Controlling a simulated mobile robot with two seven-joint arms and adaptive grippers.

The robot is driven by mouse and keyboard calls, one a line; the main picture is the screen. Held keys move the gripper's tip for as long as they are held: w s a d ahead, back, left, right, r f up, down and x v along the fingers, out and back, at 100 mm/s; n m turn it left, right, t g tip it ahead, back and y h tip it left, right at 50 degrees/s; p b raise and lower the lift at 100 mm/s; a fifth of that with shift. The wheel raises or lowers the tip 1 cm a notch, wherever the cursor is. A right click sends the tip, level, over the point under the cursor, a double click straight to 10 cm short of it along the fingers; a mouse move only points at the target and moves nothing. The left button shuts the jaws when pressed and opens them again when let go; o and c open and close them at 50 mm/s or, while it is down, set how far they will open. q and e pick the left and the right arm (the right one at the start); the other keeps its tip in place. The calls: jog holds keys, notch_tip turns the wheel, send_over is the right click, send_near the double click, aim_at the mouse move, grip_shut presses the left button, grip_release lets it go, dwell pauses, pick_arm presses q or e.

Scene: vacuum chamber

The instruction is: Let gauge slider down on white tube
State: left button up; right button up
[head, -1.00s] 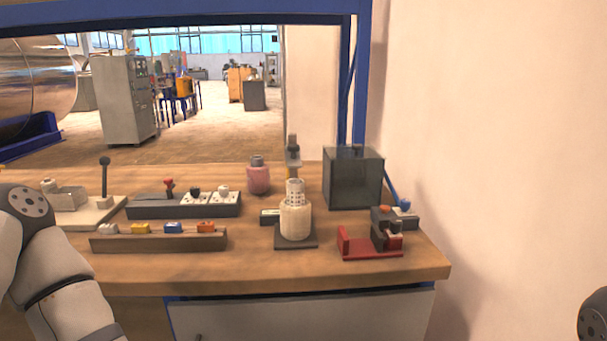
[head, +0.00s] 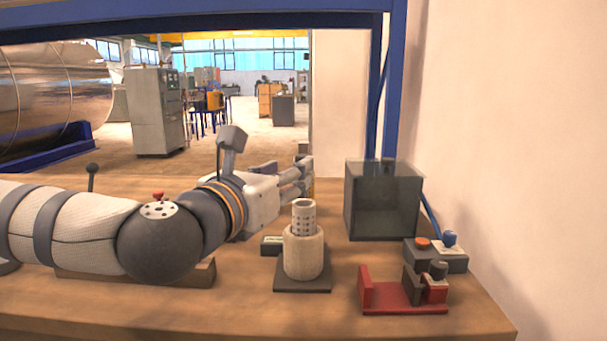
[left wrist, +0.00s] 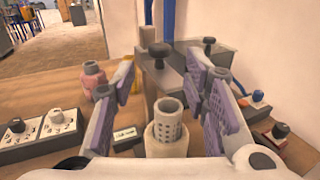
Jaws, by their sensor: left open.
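A white tube (head: 303,217) with rows of dark holes stands upright in a cream cylinder (head: 304,255) on a dark base plate. It also shows in the left wrist view (left wrist: 168,120), low and centred between my fingers. My left gripper (head: 296,178) is open, just behind and above the tube, with its fingers pointing right. In the left wrist view a dark round knob on a short stem (left wrist: 160,55) stands between the open fingers, beyond the tube. It may belong to the gauge slider; I cannot tell for certain. In the head view my gripper mostly hides that spot.
A grey box (head: 382,205) stands right of the gripper. A red stand (head: 400,303) and a small button unit (head: 437,252) are at the front right.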

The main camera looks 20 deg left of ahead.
aim_at(299, 158)
pick_arm(q)
jog(key=w, duration=0.5)
jog(key=shift+d+r, duration=0.3)
jog(key=shift+r, duration=0.1)
jog(key=shift+w, duration=0.4)
